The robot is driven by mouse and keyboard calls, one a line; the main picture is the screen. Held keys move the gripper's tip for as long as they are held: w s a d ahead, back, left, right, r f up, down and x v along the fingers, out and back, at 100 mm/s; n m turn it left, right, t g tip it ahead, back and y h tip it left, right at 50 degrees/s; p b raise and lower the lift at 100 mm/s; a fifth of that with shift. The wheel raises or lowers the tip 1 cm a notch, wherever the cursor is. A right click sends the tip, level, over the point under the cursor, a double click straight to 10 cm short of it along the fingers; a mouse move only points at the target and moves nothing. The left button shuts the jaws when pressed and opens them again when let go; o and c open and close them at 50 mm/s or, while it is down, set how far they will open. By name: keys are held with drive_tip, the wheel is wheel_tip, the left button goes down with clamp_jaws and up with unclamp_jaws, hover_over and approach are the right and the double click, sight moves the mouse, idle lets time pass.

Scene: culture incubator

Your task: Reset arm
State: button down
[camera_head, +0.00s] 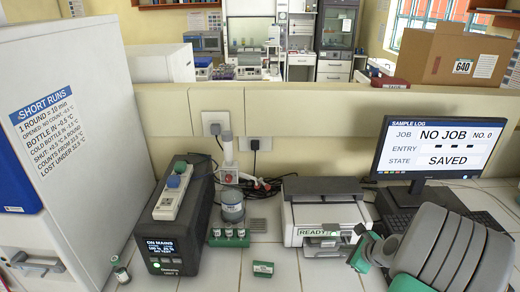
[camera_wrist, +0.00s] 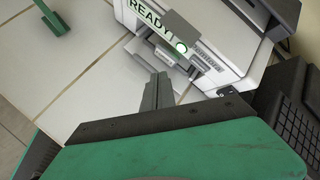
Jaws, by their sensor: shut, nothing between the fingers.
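My gripper (camera_wrist: 158,92) is shut and empty. In the wrist view its narrow grey fingers lie together in front of the white printer (camera_wrist: 190,48), which shows a green READY label. In the head view my arm is folded at the lower right, in front of the monitor and keyboard. There the green and grey gripper end is just right of the printer (camera_head: 325,213). I cannot tell from these views whether the fingers touch the printer.
A monitor (camera_head: 440,137) reads NO JOB and SAVED above a keyboard (camera_head: 422,207). A black power unit (camera_head: 175,225), a rack of vials (camera_head: 229,238), a lone vial (camera_head: 120,270) and a green block (camera_head: 263,269) stand on the tiled bench. A white incubator (camera_head: 70,150) fills the left. Front-centre tiles are mostly clear.

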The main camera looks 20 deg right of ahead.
drive_tip(key=w+a+r+n+g, duration=0.2)
drive_tip(key=a+r+n, duration=0.5)
drive_tip(key=a+n, duration=0.5)
drive_tip(key=s+a+r+n+g, duration=0.1)
drive_tip(key=s+a+r+n, duration=0.3)
drive_tip(key=a+n, duration=0.3)
drive_tip(key=s+a+r+n+g, duration=0.1)
drive_tip(key=s+a+r+n, duration=0.4)
drive_tip(key=s+a+n, duration=0.2)
drive_tip(key=shift+a+r+n+h+b, duration=0.2)
drive_tip(key=shift+a+n+h+b, duration=0.15)
drive_tip(key=shift+a+n, duration=0.55)
drive_tip(key=shift+d, duration=0.15)
